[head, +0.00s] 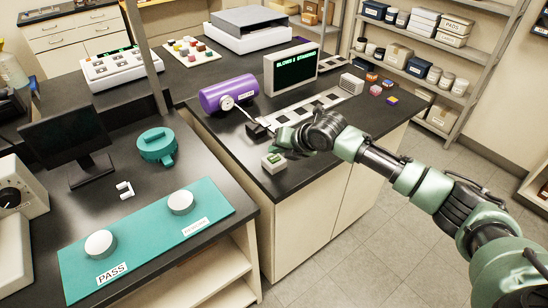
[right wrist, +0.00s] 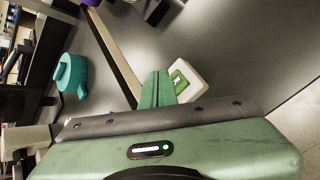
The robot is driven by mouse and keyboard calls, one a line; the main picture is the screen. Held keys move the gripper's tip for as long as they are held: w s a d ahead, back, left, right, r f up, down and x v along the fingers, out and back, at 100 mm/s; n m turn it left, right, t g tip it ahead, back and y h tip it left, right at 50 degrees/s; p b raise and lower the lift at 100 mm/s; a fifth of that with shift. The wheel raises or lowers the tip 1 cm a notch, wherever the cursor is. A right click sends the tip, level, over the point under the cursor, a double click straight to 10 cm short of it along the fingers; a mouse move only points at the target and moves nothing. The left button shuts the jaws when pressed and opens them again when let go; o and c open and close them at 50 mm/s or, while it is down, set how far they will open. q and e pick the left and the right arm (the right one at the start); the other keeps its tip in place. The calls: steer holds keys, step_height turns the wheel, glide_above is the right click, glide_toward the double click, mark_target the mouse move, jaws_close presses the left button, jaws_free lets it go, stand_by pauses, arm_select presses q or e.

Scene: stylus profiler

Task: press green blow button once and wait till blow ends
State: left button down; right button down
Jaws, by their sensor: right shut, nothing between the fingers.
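The blow button (head: 274,162) is a small white box with a green top near the front left corner of the right-hand black bench. It also shows in the right wrist view (right wrist: 186,80), just beyond the fingertips and partly hidden by them. My right gripper (head: 284,140) is shut and empty, close to the button. Its green fingers (right wrist: 157,90) lie together beside the box in the right wrist view; I cannot tell if they touch it. The display (head: 291,67) shows green text that seems to read "BLOWS" and "STANDBY". My left gripper is not in view.
A purple cylinder with a gauge (head: 229,94) and a small black block (head: 257,130) stand behind the button. A strip with dark squares (head: 316,108) runs along the bench. The left bench holds a teal mat (head: 145,238) and a teal pot (head: 156,146).

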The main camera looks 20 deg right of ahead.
mark_target(276, 159)
steer(key=shift+f, duration=0.1)
stand_by(0.3)
steer(key=shift+f, duration=0.35)
steer(key=shift+f, duration=0.4)
stand_by(0.8)
steer(key=shift+r+p, duration=0.5)
steer(key=shift+r, duration=0.35)
step_height(276, 159, up, 5)
steer(key=p, duration=0.4)
